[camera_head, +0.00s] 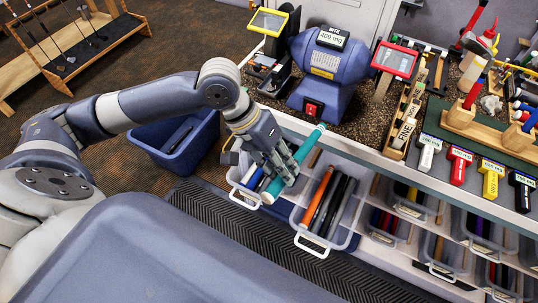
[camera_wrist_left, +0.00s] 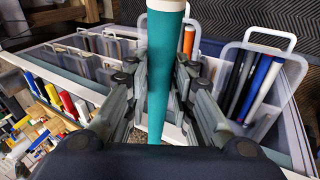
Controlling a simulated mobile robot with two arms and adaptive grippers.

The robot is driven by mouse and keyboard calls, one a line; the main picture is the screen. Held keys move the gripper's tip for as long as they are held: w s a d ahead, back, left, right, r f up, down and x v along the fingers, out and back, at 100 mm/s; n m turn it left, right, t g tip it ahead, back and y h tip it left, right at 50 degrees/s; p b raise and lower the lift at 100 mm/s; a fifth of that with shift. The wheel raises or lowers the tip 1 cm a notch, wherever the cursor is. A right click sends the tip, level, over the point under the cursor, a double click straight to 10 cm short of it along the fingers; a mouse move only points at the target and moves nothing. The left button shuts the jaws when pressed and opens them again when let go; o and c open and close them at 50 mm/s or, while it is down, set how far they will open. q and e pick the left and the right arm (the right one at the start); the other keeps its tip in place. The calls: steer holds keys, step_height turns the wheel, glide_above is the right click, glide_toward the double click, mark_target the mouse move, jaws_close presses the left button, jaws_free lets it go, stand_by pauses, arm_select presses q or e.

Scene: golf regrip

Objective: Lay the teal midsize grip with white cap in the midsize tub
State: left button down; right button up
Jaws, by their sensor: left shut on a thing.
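My left gripper (camera_head: 285,168) is shut on the teal grip (camera_head: 307,147) and holds it slanted above the pulled-out tubs below the bench edge. In the left wrist view the teal grip (camera_wrist_left: 160,75) stands between the fingers (camera_wrist_left: 160,88), with its white cap (camera_wrist_left: 166,5) at the top edge. One clear tub (camera_head: 236,190) with blue and white grips is partly hidden under the gripper. A second clear tub (camera_head: 350,238), just right of it, holds an orange grip and dark grips. I cannot read which tub is midsize. My right gripper is out of view.
A blue bench grinder (camera_head: 328,65) stands on the bench behind the gripper. A blue bin (camera_head: 178,150) is on the floor to the left. More clear tubs (camera_head: 403,208) fill the shelves to the right.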

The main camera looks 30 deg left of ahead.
arm_select(q)
steer(key=s+d+f+n+t+h+p, duration=0.1)
steer(key=d+f+h+p, duration=0.15)
steer(key=d+f, duration=0.5)
steer(key=s+d+f+h+p, duration=0.1)
steer(key=s+d+f+p, duration=0.15)
steer(key=d+f, duration=0.45)
steer(key=w+f+b, duration=0.8)
steer(key=w+b, duration=0.5)
steer(key=b, duration=0.1)
steer(key=shift+t, duration=0.3)
steer(key=shift+a+f+b, duration=0.25)
steer(key=shift+f+b, duration=0.75)
steer(key=shift+f, duration=1.05)
steer(key=shift+a+f+b, duration=0.2)
steer(key=shift+f+b, duration=0.75)
steer(key=shift+f, duration=1.05)
steer(key=shift+s, duration=0.1)
